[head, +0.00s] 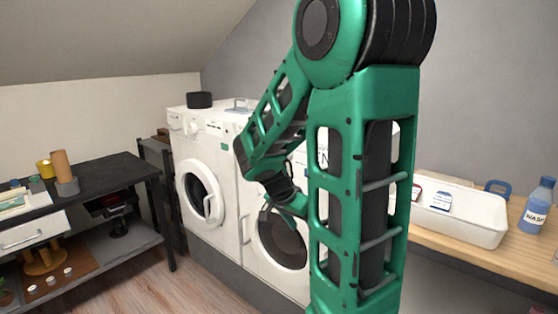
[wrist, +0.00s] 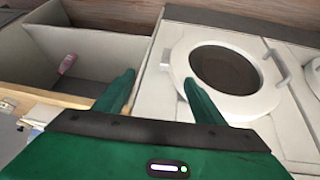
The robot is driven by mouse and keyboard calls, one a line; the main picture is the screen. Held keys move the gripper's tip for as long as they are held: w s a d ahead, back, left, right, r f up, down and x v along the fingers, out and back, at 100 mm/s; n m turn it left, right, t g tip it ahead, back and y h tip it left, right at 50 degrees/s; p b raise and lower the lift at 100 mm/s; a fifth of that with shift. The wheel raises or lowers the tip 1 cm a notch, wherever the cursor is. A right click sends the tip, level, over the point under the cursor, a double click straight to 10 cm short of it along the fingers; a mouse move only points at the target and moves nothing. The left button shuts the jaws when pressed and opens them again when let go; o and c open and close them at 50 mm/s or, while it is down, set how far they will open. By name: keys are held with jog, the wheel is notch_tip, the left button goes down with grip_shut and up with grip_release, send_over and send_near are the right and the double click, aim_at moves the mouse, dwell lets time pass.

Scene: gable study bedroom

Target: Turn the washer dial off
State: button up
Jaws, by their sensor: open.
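Two white front-loading machines stand side by side in the head view. The left machine (head: 222,178) has a round door and a panel with a knob-like dial (head: 175,121) at its upper left. The right machine (head: 262,262) is partly covered by my arm, which hides most of its panel, so I cannot see a dial there. My gripper (head: 272,213) is open and empty in front of the right machine, near the top of its round door. In the wrist view, my gripper (wrist: 160,92) has its fingers apart, with a round door (wrist: 225,70) just beyond the right finger. No dial shows there.
A dark workbench (head: 105,175) stands at the left. A wooden counter (head: 470,252) at the right holds a white bin (head: 470,231) and a wash bottle (head: 536,208). An open grey compartment (wrist: 110,43) holds a pink item (wrist: 68,63).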

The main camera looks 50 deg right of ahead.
jog(key=w+d+r+m+h, duration=0.45)
jog(key=w+d+h, duration=0.2)
jog(key=w, duration=0.35)
jog(key=w+a+r+m+t+h, duration=0.1)
jog(key=w+r+t+h, duration=0.15)
jog(key=w, duration=0.35)
jog(key=w+r+m+t+h, duration=0.2)
jog(key=w+r+h, duration=0.1)
jog(key=w+r, duration=0.15)
jog(key=x, duration=1)
jog(key=shift+w+f, duration=0.2)
jog(key=shift+w, duration=0.25)
jog(key=shift+c, duration=0.4)
jog(key=c, duration=1)
